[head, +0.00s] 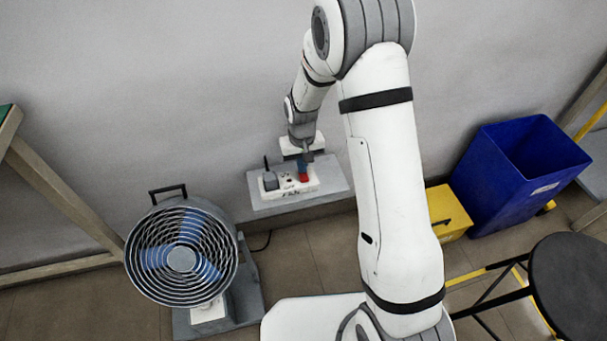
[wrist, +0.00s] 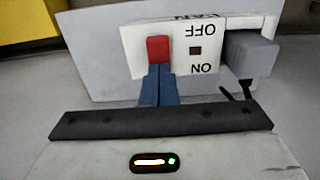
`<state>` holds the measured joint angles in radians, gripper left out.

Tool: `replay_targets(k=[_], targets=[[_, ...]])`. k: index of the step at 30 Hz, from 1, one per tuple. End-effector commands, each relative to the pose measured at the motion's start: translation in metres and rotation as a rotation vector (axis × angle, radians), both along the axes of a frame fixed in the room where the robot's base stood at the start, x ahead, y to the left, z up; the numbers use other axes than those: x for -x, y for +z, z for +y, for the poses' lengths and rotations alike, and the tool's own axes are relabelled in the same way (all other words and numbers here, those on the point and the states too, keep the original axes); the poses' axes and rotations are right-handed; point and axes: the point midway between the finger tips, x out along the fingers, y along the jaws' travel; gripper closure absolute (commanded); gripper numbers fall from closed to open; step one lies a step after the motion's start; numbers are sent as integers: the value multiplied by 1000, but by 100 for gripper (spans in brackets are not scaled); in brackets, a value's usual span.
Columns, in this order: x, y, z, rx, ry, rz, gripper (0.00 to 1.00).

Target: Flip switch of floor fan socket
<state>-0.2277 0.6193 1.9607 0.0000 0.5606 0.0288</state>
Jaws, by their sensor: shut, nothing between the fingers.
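The white socket box (head: 281,187) is mounted on a grey panel by the wall, and it carries a red switch (head: 303,177). In the wrist view the box (wrist: 132,42) shows upside-down lettering, "OFF", "ON" and part of "FAN", and the red switch (wrist: 158,49) on its left part. A grey plug (wrist: 250,54) sits in the right end of the box. My gripper (wrist: 158,68) is shut and empty, its blue fingertips together at the edge of the red switch. I cannot tell whether they touch it. The floor fan (head: 182,257) stands at the lower left.
The grey panel (head: 335,181) surrounds the box. A yellow box (head: 445,206) and a blue bin (head: 487,190) stand to the right on the floor. A dark round stool (head: 573,285) is at the lower right. A wooden table frame (head: 62,190) stands on the left.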

Motion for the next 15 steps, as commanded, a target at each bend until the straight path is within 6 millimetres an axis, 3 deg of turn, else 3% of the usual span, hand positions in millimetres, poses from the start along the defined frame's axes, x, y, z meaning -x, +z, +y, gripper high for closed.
replay_targets(k=[8,15], targets=[[1,0,0,1,0,4,100],[1,19,0,0,0,2,100]])
